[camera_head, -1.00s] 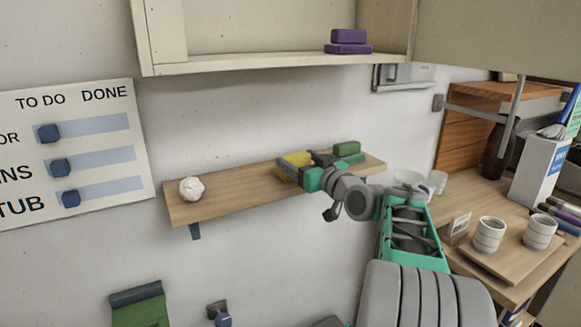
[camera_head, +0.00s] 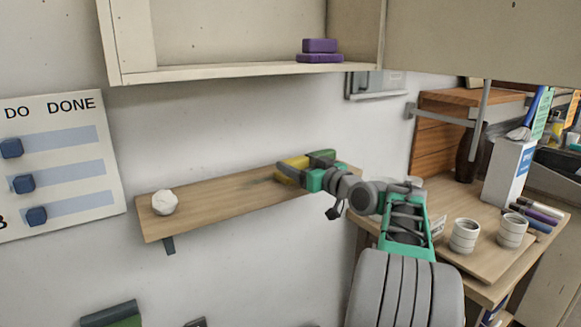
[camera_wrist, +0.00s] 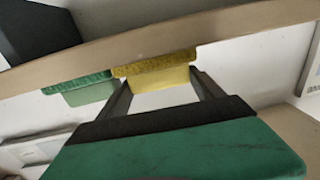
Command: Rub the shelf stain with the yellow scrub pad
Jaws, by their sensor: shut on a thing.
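My gripper (camera_head: 302,176) is shut on the yellow scrub pad (camera_head: 289,172), at the right part of the wooden wall shelf (camera_head: 215,196). In the wrist view the pad (camera_wrist: 155,74) sits between the two fingers, its textured face against or very close to the shelf surface; I cannot tell if it touches. A faint dark greenish stain (camera_head: 262,180) shows on the shelf just left of the pad. A green pad (camera_head: 322,155) lies on the shelf beside the yellow one, at its far right side; it also shows in the wrist view (camera_wrist: 85,87).
A white crumpled ball (camera_head: 165,202) sits at the shelf's left end. The shelf between it and the stain is clear. A cabinet with purple blocks (camera_head: 319,52) hangs above. A table with white cups (camera_head: 464,235) stands right.

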